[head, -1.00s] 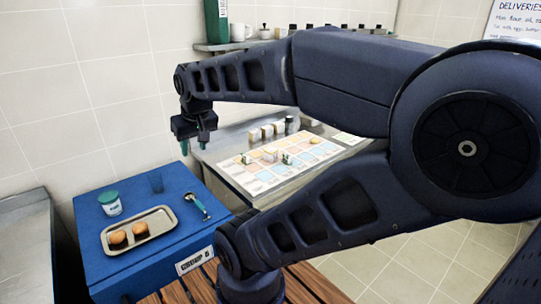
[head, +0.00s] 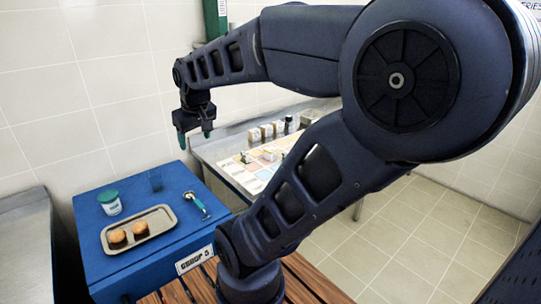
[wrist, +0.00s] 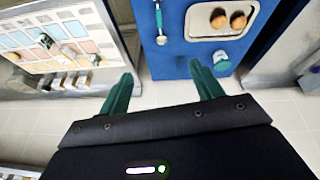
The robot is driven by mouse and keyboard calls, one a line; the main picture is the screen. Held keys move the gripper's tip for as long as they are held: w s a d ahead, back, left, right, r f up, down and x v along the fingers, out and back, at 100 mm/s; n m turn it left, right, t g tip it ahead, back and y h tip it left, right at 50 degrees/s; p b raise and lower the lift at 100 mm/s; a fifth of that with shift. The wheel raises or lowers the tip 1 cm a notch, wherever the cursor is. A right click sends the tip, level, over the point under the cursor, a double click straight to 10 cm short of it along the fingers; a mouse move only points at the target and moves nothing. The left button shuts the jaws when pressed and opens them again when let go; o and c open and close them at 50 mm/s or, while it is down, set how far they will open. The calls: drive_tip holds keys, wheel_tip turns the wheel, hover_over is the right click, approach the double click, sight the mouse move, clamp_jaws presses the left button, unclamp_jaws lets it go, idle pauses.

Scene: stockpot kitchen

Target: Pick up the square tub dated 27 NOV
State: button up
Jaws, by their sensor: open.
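My gripper (head: 195,137) hangs open and empty, fingers down, above the gap between the blue cabinet and the steel table; it also shows in the wrist view (wrist: 162,84). A white tub with a teal lid (head: 110,206) stands on the blue cabinet, left of and below my gripper. It looks round, and its label is too small to read; it also shows in the wrist view (wrist: 222,64). Several small pale blocks or containers (head: 267,131) stand at the back of the steel table. I cannot read a 27 NOV date on anything.
A patterned mat with small pieces lies on the steel table (head: 215,152). My arm hides its right part.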

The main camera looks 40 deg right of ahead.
drive_tip(key=w+d+f+n+h, duration=0.1)
drive_tip(key=w+d+n, duration=0.3)
drive_tip(key=w+d, duration=0.55)
drive_tip(key=n+g+h, duration=0.3)
drive_tip(key=n+g, duration=0.1)
drive_tip(key=n, duration=1.1)
approach(270, 149)
drive_tip(key=f, duration=0.2)
drive_tip(key=shift+d+x, duration=0.2)
drive_tip(key=shift+x, duration=2.45)
drive_tip(key=shift+d+x, duration=0.25)
drive_tip(key=shift+x, duration=2.35)
drive_tip(key=shift+w+r, duration=0.1)
drive_tip(key=shift+r, duration=0.1)
drive_tip(key=shift+c, duration=0.4)
drive_tip(key=c, duration=0.7)
drive_tip(key=shift+c, duration=0.2)
